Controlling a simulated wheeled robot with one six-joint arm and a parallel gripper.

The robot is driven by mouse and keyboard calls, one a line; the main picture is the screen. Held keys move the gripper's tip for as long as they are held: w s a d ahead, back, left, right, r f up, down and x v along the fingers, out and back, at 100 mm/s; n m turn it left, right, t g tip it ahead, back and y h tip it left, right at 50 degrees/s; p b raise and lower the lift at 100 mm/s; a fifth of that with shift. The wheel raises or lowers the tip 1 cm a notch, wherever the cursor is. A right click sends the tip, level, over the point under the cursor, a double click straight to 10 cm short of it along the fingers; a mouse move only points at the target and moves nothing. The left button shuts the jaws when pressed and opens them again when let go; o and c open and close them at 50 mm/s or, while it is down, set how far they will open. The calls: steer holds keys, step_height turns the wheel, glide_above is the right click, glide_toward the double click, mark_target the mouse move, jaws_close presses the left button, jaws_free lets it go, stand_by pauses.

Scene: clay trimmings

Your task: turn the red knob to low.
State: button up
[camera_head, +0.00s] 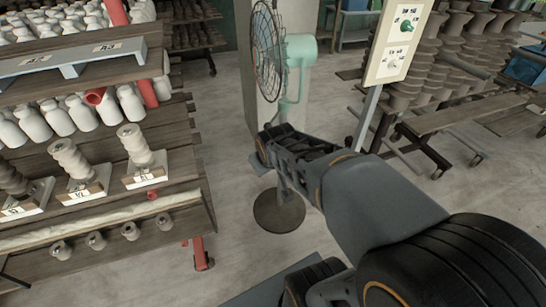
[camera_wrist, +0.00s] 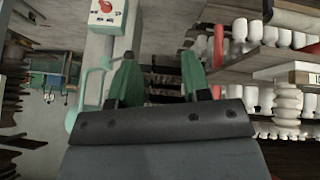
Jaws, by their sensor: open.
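The red knob (camera_wrist: 106,5) sits on a small pale panel (camera_wrist: 107,20) at the top edge of the wrist view, up and left of my gripper (camera_wrist: 158,56). Its top is cut off and its setting cannot be read. My gripper's two green-tipped fingers stand apart with nothing between them, and they are clear of the knob. In the head view, my gripper (camera_head: 260,152) is in front of the fan stand. The red knob cannot be made out in that view.
A pale board (camera_head: 398,42) with a green knob (camera_head: 407,26) and a white knob (camera_head: 392,63) stands on a post at upper right. A teal fan (camera_head: 299,50) stands by a pillar. Shelves of pottery (camera_head: 75,170) fill the left. Grey floor is open between.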

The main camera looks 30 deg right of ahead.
steer(key=w+d+f+n+t+h+b, duration=0.1)
steer(key=w+d+f+n+t+b, duration=0.2)
steer(key=w+d+f+b, duration=0.45)
steer(key=w+d+f+n+t+h+b, duration=0.1)
steer(key=w+d+f+n+t+b, duration=0.15)
steer(key=w+d+f+b, duration=0.5)
steer(key=s+d+f+n+t+y+b, duration=0.1)
steer(key=d+f+n+t+b, duration=0.25)
steer(key=f, duration=0.45)
steer(key=s+d+f+n+t+b, duration=0.1)
steer(key=d+f+n+t+b, duration=0.15)
steer(key=d+f, duration=0.35)
steer(key=w+f+b, duration=0.1)
steer(key=w, duration=1.2)
steer(key=shift+w+d+m+b, duration=0.15)
steer(key=shift+d+m+b, duration=0.2)
steer(key=shift+b, duration=0.05)
jaws_close()
